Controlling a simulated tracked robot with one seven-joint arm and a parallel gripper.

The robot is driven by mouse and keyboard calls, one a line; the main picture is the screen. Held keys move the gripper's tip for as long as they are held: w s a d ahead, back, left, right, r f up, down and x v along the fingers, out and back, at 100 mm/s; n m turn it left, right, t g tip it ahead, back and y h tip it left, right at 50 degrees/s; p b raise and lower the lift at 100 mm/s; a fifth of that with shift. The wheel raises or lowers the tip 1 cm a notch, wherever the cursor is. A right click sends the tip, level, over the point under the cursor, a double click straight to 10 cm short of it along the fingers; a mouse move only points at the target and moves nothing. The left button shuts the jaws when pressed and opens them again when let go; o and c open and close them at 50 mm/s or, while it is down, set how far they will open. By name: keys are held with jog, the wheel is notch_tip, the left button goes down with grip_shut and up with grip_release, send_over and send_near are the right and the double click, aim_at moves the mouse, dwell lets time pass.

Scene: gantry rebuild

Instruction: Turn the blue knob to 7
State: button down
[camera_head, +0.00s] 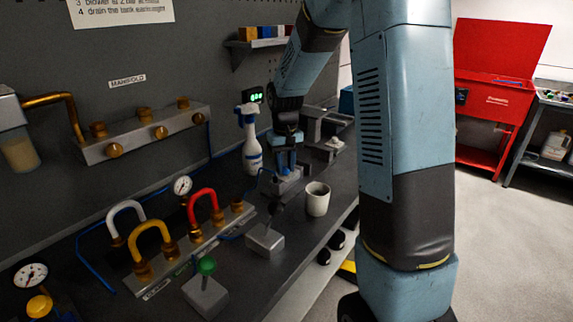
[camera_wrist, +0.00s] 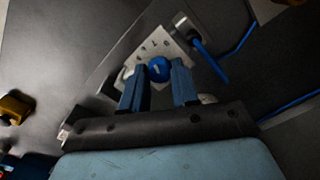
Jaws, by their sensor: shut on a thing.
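The blue knob (camera_wrist: 159,68) sits on a pale metal plate (camera_wrist: 149,48) with small dark marks, too small to read. My gripper (camera_wrist: 161,73) has one blue finger on each side of the knob and is shut on it. In the head view my gripper (camera_head: 286,158) points down at the plate (camera_head: 287,184) on the bench, and its fingers hide most of the knob. I cannot tell which number the knob points to.
A white spray bottle (camera_head: 249,140) stands just left of my gripper, and a white mug (camera_head: 317,198) stands near the bench edge to the right. A grey block with a lever (camera_head: 265,240) is in front. A blue hose (camera_wrist: 208,60) runs from a fitting beside the plate.

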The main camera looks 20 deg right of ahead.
aim_at(285, 167)
jog(key=shift+w+d+r+m, duration=0.1)
jog(key=shift+w+r+m, duration=0.05)
jog(key=shift+m, duration=0.45)
jog(key=c, duration=0.8)
grip_release()
jog(key=shift+c, duration=0.2)
notch_tip(285, 167, up, 14)
jog(key=shift+f, duration=0.25)
